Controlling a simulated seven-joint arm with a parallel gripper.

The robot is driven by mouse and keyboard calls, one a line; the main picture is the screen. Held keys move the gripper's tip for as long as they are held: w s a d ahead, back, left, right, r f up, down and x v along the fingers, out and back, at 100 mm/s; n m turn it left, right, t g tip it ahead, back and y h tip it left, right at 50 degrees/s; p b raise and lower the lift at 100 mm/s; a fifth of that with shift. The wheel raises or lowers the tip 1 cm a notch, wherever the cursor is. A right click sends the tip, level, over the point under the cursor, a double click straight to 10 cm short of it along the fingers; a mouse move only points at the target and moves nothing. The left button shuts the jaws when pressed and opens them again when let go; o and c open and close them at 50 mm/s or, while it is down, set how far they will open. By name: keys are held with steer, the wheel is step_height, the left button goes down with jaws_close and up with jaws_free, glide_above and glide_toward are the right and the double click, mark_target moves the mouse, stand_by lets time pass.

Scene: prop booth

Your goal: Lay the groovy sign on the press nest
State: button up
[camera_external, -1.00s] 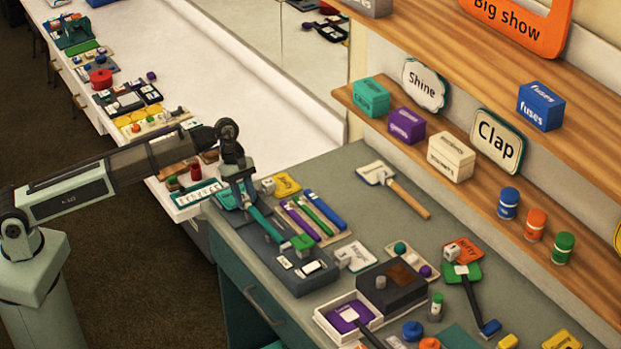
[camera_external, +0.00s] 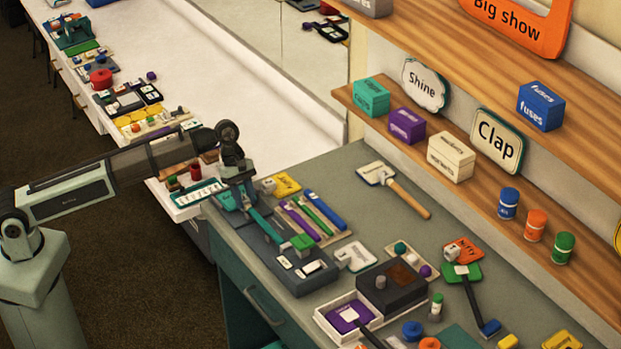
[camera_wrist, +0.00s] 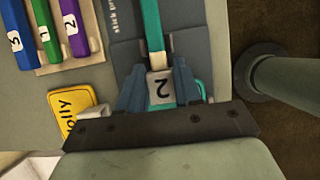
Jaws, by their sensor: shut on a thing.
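My gripper (camera_external: 238,180) is shut on a pale block marked "2" (camera_wrist: 160,86), seen between the fingers in the wrist view. A teal plate (camera_external: 228,199) lies under the fingers, and its edge shows beside the right finger in the wrist view (camera_wrist: 203,88). It appears to be the sign, but no word on it is readable. It is at the left end of the dark grey stick press (camera_external: 285,268). The nest is mostly hidden by the gripper and plate; I cannot tell whether the plate touches it. A teal stick (camera_external: 262,224) lies along the press, in line with the block.
A tray with purple, green and blue sticks (camera_external: 312,215) stands close behind the press. The yellow Jolly sign (camera_external: 287,184) lies near the fingers. The bench's front edge is close.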

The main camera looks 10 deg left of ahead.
stand_by(0.9)
steer(key=o, duration=1.3)
steer(key=shift+r, duration=3.95)
steer(key=shift+w, duration=0.1)
